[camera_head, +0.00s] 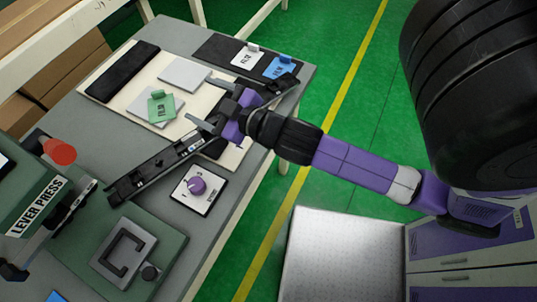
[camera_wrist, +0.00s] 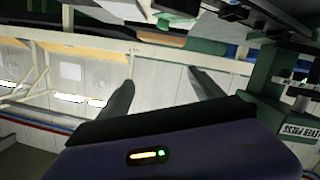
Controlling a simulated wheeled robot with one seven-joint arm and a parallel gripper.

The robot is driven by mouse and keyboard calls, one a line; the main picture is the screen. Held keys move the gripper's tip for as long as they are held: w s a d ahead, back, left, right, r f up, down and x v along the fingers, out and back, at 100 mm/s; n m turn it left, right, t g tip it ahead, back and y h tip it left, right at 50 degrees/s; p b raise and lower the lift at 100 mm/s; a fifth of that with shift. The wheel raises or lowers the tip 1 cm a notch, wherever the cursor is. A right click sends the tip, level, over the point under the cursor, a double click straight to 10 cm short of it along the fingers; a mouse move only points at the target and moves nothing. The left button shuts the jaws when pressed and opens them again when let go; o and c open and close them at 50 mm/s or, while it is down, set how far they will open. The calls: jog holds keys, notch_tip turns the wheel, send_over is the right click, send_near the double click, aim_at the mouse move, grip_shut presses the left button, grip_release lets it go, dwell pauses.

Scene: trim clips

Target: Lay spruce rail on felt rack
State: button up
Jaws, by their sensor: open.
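A green piece with a raised tab and dark lettering (camera_head: 161,106), likely the spruce rail, lies on a light grey square pad (camera_head: 140,107) on the bench. The felt rack is not clearly identifiable; a dark mat (camera_head: 208,47) at the back right bears a white piece (camera_head: 247,57) and a blue piece (camera_head: 280,67). A bare black slab (camera_head: 122,71) lies at the back left. My gripper (camera_head: 204,102) is open and empty, to the right of the green piece and apart from it. In the wrist view its fingers (camera_wrist: 162,88) are spread with nothing between them.
A long black channel-like bar (camera_head: 150,172) crosses the bench below the pads. A purple knob panel (camera_head: 197,187) lies in front of it. A lever press (camera_head: 40,205) with a red knob stands at left. Another grey pad (camera_head: 184,73) is bare.

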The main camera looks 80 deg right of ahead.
jog(key=s+a+f+y, duration=0.1)
jog(key=s+a+y, duration=0.5)
jog(key=s+a, duration=1.2)
jog(key=shift+s+a, duration=0.2)
jog(key=shift+a, duration=0.2)
jog(key=shift+f+b, duration=0.8)
